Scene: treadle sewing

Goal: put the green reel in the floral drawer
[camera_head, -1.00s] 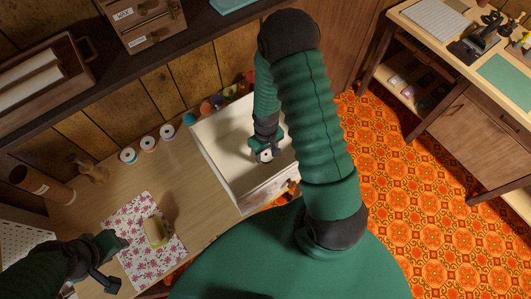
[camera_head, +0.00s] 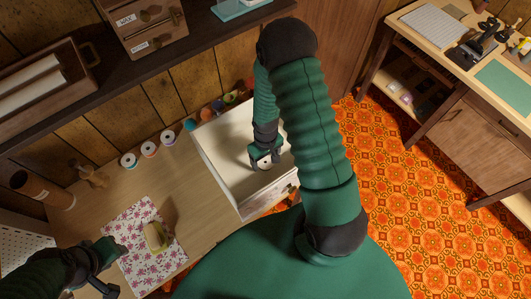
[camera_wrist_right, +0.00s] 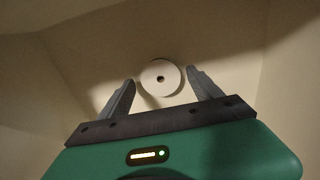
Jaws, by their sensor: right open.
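An open drawer or box with a pale cream inside (camera_head: 222,145) stands at the right end of the wooden table. My right gripper (camera_head: 267,163) reaches down into it. In the right wrist view its two grey fingers (camera_wrist_right: 158,88) are apart. A round pale reel end (camera_wrist_right: 162,77) with a dark centre hole lies just beyond and between the fingertips, against the cream inside. No green shows on it from this angle. My left gripper (camera_head: 108,268) is at the lower left, by the floral cloth; its jaws are unclear.
A yellow-green block (camera_head: 155,237) lies on the floral cloth (camera_head: 128,222). Several thread reels (camera_head: 148,149) stand along the table's back edge. A brown tube (camera_head: 42,188) is at the left. A shelf with small drawers (camera_head: 140,25) overhangs the back.

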